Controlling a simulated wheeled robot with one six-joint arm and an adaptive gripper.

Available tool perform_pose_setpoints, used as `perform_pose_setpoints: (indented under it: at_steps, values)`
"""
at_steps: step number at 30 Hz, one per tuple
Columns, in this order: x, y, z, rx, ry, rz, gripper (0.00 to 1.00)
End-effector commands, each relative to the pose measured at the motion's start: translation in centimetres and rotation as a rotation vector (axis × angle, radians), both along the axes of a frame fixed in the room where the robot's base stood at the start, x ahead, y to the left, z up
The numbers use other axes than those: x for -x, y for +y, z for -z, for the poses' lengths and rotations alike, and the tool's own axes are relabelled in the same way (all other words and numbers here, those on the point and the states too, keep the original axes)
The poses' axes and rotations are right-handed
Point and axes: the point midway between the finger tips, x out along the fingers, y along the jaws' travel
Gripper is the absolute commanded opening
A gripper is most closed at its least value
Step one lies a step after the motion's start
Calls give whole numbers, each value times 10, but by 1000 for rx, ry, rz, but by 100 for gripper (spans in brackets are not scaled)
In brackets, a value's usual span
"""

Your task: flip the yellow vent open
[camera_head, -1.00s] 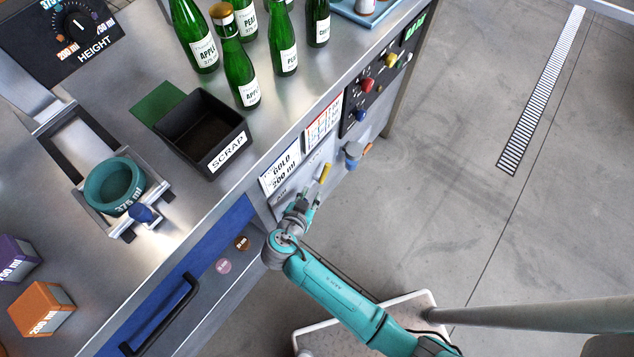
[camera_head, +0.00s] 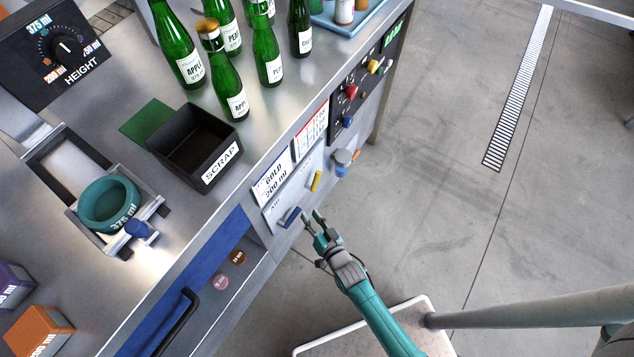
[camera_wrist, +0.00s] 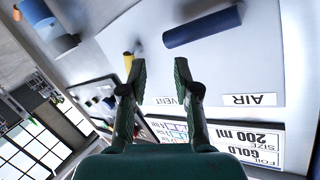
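The yellow vent lever (camera_head: 316,181) is on the bench's front panel, to the right of the blue air lever (camera_head: 290,217). In the wrist view the yellow lever (camera_wrist: 128,62) shows near the tip of the left finger, partly hidden by it, beside the VENT label. The blue lever (camera_wrist: 203,27) lies at the upper right there. My gripper (camera_head: 313,216) is open and empty, in front of the panel just below the yellow lever. Its two fingers stand apart in the wrist view (camera_wrist: 160,72). Whether a finger touches the yellow lever I cannot tell.
A gold 200 ml sign (camera_head: 272,178) sits above the levers. A blue-grey fitting (camera_head: 343,160) juts out to their right. Control knobs (camera_head: 350,92) are farther right. A drawer handle (camera_head: 172,322) sticks out at lower left.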

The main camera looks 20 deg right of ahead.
Motion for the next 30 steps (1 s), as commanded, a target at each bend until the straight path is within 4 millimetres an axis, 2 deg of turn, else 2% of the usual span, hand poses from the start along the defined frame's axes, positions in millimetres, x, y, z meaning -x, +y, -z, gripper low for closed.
perform_pose_setpoints:
  at_steps: [3, 9, 16, 24, 30]
  values:
    - [-3, -28, -8, -10, -110, 78, 31]
    - [-1, -57, -18, -3, -215, 169, 31]
    - [-18, -61, -20, -2, -229, 180, 31]
    - [-66, -62, -20, -2, -228, 178, 31]
    - [-94, -63, -19, -3, -226, 178, 31]
